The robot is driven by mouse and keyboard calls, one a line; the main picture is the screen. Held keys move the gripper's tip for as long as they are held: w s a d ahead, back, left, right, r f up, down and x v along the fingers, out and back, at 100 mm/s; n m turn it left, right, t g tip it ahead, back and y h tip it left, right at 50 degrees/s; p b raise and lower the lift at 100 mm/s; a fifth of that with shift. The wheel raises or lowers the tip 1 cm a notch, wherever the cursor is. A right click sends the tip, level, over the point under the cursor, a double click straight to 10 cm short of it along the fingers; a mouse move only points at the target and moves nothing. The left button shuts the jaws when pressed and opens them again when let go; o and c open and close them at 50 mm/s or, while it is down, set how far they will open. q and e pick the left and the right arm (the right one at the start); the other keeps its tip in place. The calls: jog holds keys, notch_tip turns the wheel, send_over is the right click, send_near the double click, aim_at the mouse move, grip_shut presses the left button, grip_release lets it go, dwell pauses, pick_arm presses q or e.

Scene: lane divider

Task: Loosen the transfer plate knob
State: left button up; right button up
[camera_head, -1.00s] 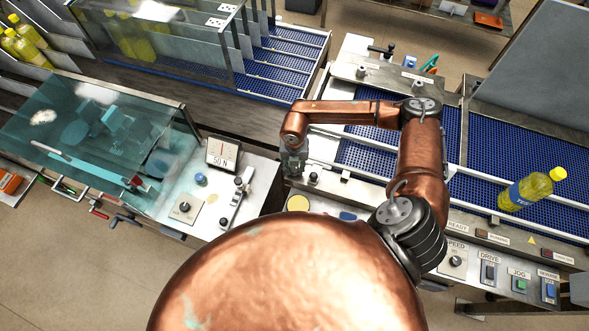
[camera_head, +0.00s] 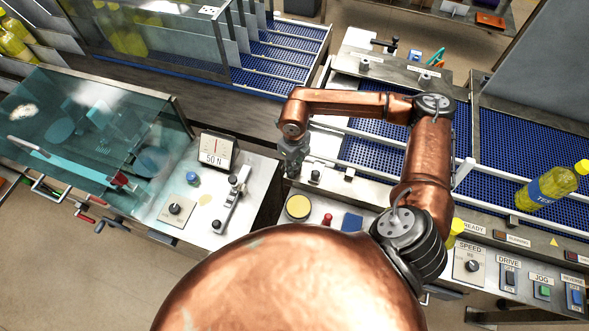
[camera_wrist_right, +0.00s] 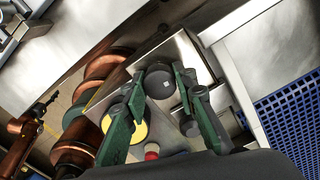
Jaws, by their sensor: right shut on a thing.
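My right gripper (camera_head: 292,165) reaches down at the left end of the blue conveyor in the head view. In the right wrist view, its two green fingers (camera_wrist_right: 160,76) stand on either side of a round black knob (camera_wrist_right: 161,88) with a small pale mark on top, and it is shut on this knob. The knob sits at a metal plate (camera_wrist_right: 183,50). In the head view the gripper hides the knob. Another black knob (camera_head: 315,176) stands just right of the gripper. My left gripper does not show in the head view.
A yellow disc (camera_head: 298,207), a red button (camera_head: 327,219) and a blue block (camera_head: 352,222) lie in front of the gripper. A yellow bottle (camera_head: 550,187) lies on the blue conveyor at right. A 50 N gauge (camera_head: 215,150) and a tinted cover (camera_head: 75,125) are at left.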

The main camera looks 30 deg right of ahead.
jog(key=n+b, duration=0.1)
jog(key=n, duration=0.1)
jog(key=n+b, duration=0.1)
jog(key=b, duration=0.1)
jog(key=shift+w+n, duration=0.3)
jog(key=shift+n, duration=0.1)
jog(key=shift+n+b, duration=1.4)
jog(key=shift+n, duration=0.3)
jog(key=shift+s+r, duration=0.1)
jog(key=shift+a, duration=0.1)
jog(key=o, duration=1.2)
jog(key=shift+c, duration=0.2)
jog(key=shift+s, duration=0.1)
